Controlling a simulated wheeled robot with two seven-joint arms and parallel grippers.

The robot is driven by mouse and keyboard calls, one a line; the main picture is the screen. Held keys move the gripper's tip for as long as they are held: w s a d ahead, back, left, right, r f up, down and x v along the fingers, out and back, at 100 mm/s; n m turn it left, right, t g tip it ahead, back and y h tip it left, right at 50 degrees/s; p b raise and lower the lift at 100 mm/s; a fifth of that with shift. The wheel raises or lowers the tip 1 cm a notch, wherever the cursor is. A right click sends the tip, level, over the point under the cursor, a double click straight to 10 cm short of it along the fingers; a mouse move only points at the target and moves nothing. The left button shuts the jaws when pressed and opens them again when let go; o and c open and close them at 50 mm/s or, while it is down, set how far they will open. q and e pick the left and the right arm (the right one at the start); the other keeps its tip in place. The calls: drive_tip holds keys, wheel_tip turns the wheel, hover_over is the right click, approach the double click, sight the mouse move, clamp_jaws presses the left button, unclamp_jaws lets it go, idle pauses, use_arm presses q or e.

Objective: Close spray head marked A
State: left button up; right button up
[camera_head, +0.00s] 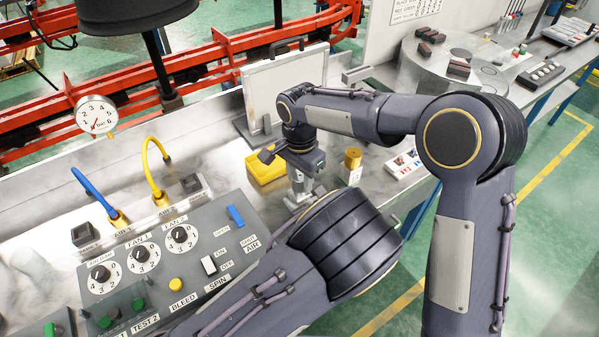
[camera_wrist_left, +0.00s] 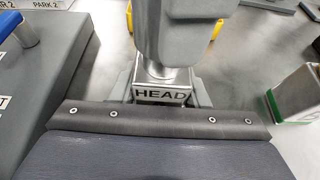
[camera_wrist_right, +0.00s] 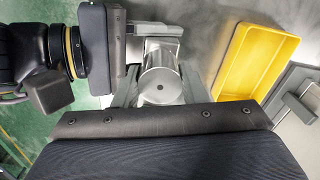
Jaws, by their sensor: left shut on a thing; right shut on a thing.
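A metal block lettered HEAD (camera_wrist_left: 162,96) stands between the fingers of my left gripper (camera_wrist_left: 163,92) in the left wrist view, and they are shut on it. A shiny metal cylinder (camera_wrist_right: 160,84) sits between the fingers of my right gripper (camera_wrist_right: 158,88) in the right wrist view, shut on it. The cylinder rises from the block (camera_wrist_left: 160,72), so my right gripper is above my left one. In the head view my right gripper (camera_head: 300,178) points down at this metal piece; my left gripper is hidden there behind its own arm. No letter A is readable.
A yellow tray (camera_head: 266,166) lies behind the grippers. A grey control panel (camera_head: 150,262) with dials and switches is at the left, with blue (camera_head: 92,192) and yellow (camera_head: 150,165) hoses behind it. A brass cylinder (camera_head: 353,158) stands to the right.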

drive_tip(key=shift+f, duration=0.2)
drive_tip(key=shift+f, duration=0.6)
idle(0.4)
drive_tip(key=m, duration=0.4)
drive_tip(key=shift+m, duration=0.4)
drive_tip(key=m, duration=0.5)
drive_tip(key=o, duration=1)
drive_tip(key=shift+c, duration=0.2)
drive_tip(key=shift+r, duration=2.3)
